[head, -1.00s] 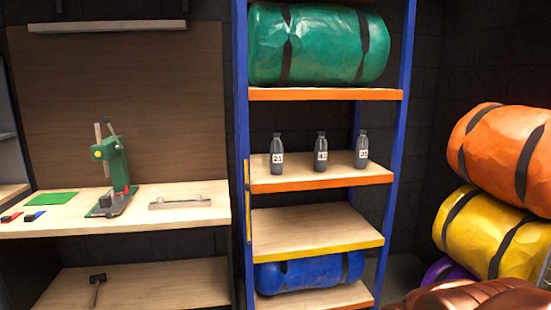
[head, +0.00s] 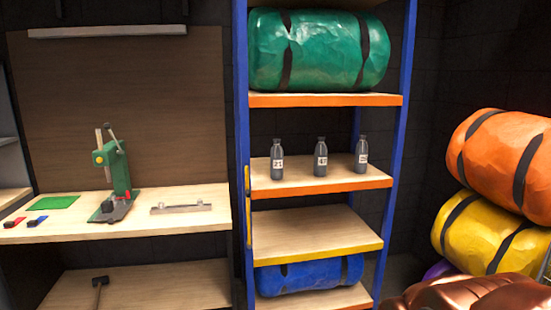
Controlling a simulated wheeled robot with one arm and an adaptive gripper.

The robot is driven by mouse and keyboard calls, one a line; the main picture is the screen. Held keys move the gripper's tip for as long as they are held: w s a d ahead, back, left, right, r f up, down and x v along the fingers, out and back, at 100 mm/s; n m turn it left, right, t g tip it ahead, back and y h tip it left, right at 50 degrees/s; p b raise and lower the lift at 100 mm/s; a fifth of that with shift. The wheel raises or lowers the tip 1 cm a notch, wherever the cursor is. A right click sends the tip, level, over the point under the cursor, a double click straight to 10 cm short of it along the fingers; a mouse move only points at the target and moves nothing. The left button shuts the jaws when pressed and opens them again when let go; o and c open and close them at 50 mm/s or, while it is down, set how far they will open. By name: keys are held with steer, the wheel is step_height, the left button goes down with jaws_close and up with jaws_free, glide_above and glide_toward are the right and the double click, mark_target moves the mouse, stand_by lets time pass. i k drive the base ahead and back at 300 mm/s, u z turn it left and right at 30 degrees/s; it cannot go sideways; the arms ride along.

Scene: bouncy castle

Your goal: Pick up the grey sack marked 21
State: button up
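Three small grey sacks, shaped like bottles with narrow necks, stand upright in a row on the middle orange-edged shelf (head: 320,185). The left sack (head: 277,172) has a white label that seems to read 21. The middle sack (head: 321,164) has a label that looks like 47. The right sack (head: 361,164) has a label too small to read surely. The sacks stand apart from each other with clear space around them. My gripper is not in view.
The rack has blue posts (head: 243,150), with a green roll (head: 318,50) above and a blue roll (head: 310,274) below. Orange (head: 500,155) and yellow (head: 487,235) rolls and a brown bundle (head: 470,296) crowd the right. A workbench (head: 130,222) with a green press (head: 113,172) stands left.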

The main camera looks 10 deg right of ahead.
mark_target(277, 156)
steer(key=u, duration=0.4)
steer(key=i, duration=2.2)
steer(key=z, duration=0.1)
